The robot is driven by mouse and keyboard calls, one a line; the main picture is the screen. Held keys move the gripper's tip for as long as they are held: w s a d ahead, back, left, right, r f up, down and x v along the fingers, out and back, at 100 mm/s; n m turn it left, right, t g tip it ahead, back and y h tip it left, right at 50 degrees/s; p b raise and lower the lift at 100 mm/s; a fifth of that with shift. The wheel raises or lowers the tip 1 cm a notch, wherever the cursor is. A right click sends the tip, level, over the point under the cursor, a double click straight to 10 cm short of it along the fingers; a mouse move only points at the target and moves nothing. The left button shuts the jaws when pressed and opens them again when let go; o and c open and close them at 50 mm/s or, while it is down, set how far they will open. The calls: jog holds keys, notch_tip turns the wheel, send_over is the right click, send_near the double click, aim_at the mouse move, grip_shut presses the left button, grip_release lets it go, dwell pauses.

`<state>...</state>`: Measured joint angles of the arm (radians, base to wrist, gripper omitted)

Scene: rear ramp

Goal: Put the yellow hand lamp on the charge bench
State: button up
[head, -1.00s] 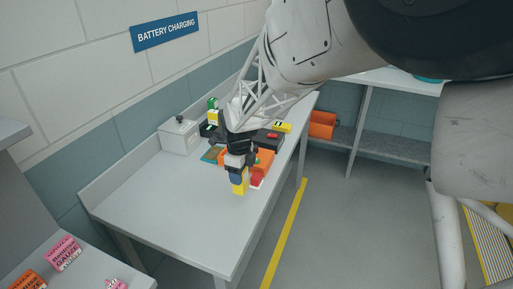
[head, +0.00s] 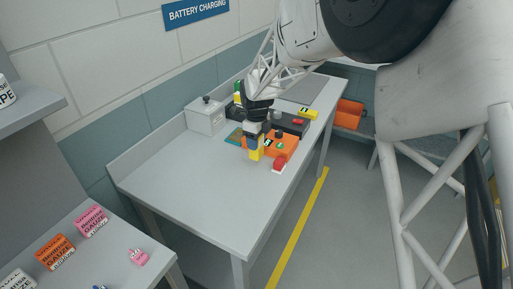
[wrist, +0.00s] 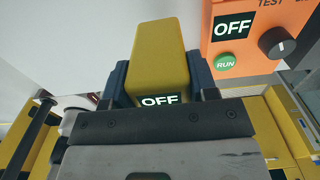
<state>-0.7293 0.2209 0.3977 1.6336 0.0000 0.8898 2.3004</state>
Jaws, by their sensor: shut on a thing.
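The yellow hand lamp (wrist: 160,55) is between the fingers of my gripper (wrist: 160,85) in the wrist view, with a dark "OFF" label on it. In the head view my gripper (head: 255,143) is shut on the lamp (head: 254,155), which points down over the charge bench (head: 190,185). The bench is a long grey table under the "BATTERY CHARGING" sign (head: 195,12). I cannot tell whether the lamp's lower end touches the bench top.
An orange device (head: 285,147) with an "OFF" label and green button stands right beside the lamp; a red-topped item (head: 279,165) is near the bench edge. A grey box (head: 205,117) stands at the wall. The bench's near half is clear. Gauze boxes (head: 56,252) lie on another table.

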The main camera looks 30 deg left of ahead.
jog(key=shift+f, duration=1.7)
jog(key=shift+f, duration=0.15)
jog(key=o, duration=1)
jog(key=shift+o, duration=0.2)
notch_tip(320, 180, up, 12)
jog(key=shift+r, duration=0.15)
